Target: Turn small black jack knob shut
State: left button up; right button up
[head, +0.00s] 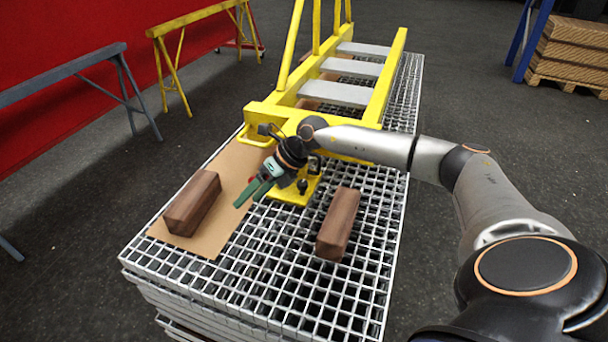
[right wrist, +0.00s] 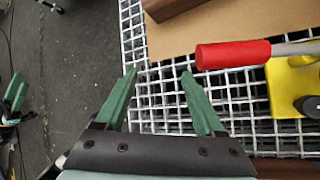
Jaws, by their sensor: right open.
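The yellow jack (head: 290,192) stands on the white grating, partly hidden behind my right gripper in the head view. Its small black knob (head: 303,186) shows on the base. In the right wrist view the jack (right wrist: 282,90) is at the right edge, with the black knob (right wrist: 309,105) partly cut off. A red handle (right wrist: 232,54) on a metal rod lies across the top right. My right gripper (head: 250,192) is open and empty, left of the jack; its green fingers (right wrist: 159,76) are apart from the knob. My left gripper (right wrist: 14,98) seems to show at the far left edge, small and unclear.
The grating stack (head: 260,260) carries a cardboard sheet (head: 205,238), one wooden block (head: 193,203) on the left and another (head: 338,224) right of the jack. The yellow boom frame (head: 330,139) rises behind. Sawhorses (head: 100,62) stand at left.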

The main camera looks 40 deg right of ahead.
jog(key=s+d+r+h+b, duration=0.1)
jog(key=d+h+b, duration=0.15)
jog(key=d, duration=0.65)
jog(key=d+r+h+b, duration=0.1)
jog(key=d+h, duration=0.3)
jog(key=d, duration=0.6)
jog(key=b, duration=0.2)
send_over(303, 183)
jog(key=s, duration=0.2)
notch_tip(303, 183, down, 7)
jog(key=shift+m+y, duration=0.25)
jog(key=shift+m, duration=0.05)
jog(key=b+x, duration=0.1)
jog(key=x, duration=0.3)
jog(key=shift+d+f, duration=0.1)
jog(key=shift+f, duration=0.3)
pick_arm(q)
jog(key=s+d+r+m+t+h, duration=0.1)
jog(key=s+r+m+t+h, duration=0.2)
jog(key=r, duration=0.6)
jog(key=s+d+r+m+t+h, duration=0.1)
jog(key=s+r+m+t+h, duration=0.2)
jog(key=r+h, duration=0.4)
notch_tip(303, 183, up, 2)
jog(key=s+m, duration=0.1)
jog(key=m, duration=0.1)
jog(key=shift+r+m+h, duration=0.15)
jog(key=shift+m+h, duration=0.15)
jog(key=shift+h, duration=0.1)
jog(key=shift+d, duration=0.1)
